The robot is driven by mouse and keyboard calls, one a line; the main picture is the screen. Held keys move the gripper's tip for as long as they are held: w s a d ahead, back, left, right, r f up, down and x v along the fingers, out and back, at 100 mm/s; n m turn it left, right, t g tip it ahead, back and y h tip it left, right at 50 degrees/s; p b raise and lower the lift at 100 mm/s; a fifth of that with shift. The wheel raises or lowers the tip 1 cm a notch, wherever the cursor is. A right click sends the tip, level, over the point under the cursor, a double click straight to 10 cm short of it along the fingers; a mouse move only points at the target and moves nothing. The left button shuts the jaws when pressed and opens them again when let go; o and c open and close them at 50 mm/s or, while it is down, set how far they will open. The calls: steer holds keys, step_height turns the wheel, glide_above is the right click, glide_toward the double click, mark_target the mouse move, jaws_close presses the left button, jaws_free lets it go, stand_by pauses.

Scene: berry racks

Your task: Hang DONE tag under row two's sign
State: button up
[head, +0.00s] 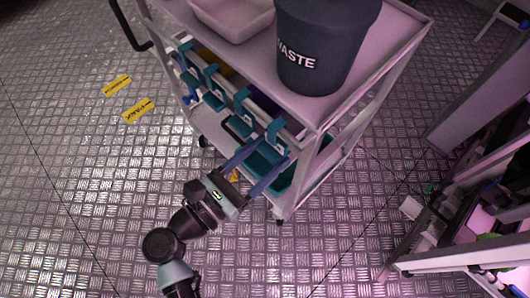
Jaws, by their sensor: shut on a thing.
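My gripper (264,165) reaches up to the side of the cart, its two long blue fingers spread about the lower part of a teal tag (271,147). The tag is at the near end of a row of similar teal tags with hooked tops along the cart's side rail (235,92). The gripper is shut on this tag. Any lettering on it cannot be read, so I cannot tell whether it is the DONE tag. No row sign can be made out.
The cart (401,35) carries a black WASTE bin (318,60) and a pale tray (240,27). Two yellow floor labels (117,85) (138,110) lie left. Racks (470,200) with pink-lit shelves stand at right. Metal floor between cart and racks is mostly clear.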

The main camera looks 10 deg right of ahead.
steer(key=shift+c, duration=0.8)
steer(key=shift+r, duration=0.1)
steer(key=shift+r, duration=0.1)
steer(key=shift+r+p, duration=0.8)
steer(key=shift+r, duration=0.05)
steer(key=shift+b+v, duration=0.65)
steer(key=shift+v, duration=2.85)
